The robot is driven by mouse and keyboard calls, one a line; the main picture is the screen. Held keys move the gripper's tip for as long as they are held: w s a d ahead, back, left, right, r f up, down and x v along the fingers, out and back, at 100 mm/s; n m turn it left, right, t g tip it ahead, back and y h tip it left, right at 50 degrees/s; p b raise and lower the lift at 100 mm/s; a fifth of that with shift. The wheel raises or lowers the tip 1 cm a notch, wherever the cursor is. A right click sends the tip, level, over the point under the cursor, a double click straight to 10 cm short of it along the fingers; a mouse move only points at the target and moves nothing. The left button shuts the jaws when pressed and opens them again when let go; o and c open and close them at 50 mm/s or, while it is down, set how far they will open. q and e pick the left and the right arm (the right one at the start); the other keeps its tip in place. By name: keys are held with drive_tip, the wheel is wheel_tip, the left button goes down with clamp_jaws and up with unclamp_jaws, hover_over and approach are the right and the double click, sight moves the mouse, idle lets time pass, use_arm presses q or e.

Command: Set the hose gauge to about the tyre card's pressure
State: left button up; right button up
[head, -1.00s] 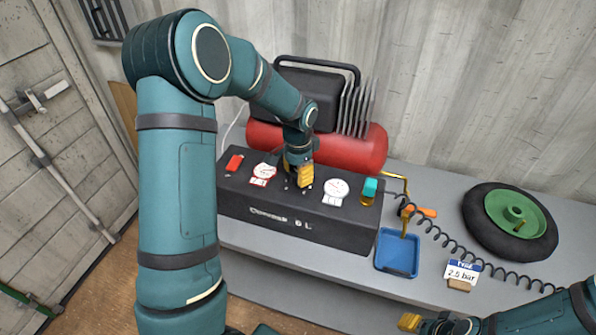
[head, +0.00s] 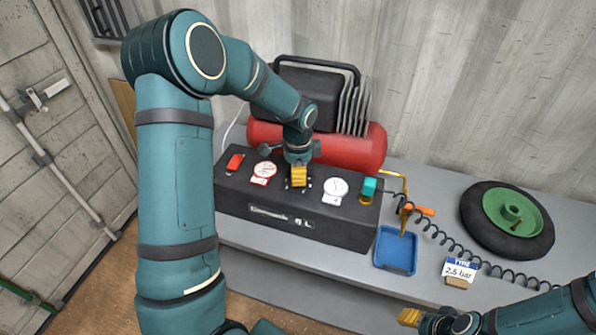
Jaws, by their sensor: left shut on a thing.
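The black compressor panel (head: 340,222) stands on the grey bench. It carries a left gauge (head: 264,171) with a red rim and a right white gauge (head: 336,187); the needles are too small to read. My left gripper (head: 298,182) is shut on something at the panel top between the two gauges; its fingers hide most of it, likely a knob. The tyre card (head: 460,270) stands at the bench's front right and reads 2.5 bar. The coiled black hose (head: 452,240) runs right from the panel's teal fitting (head: 369,186). My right gripper (head: 411,318) is at the bottom edge, its jaws unclear.
A red tank (head: 350,148) with a black motor housing stands behind the panel. A red switch (head: 235,162) is on the panel's left. A blue tray (head: 396,250), an orange-handled valve (head: 420,210) and a wheel with green hub (head: 510,212) lie to the right.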

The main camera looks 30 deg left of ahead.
use_arm(q)
drive_tip(key=shift+f, duration=0.1)
drive_tip(key=o, duration=1.2)
wheel_tip(320, 180, up, 12)
drive_tip(key=shift+r, duration=0.1)
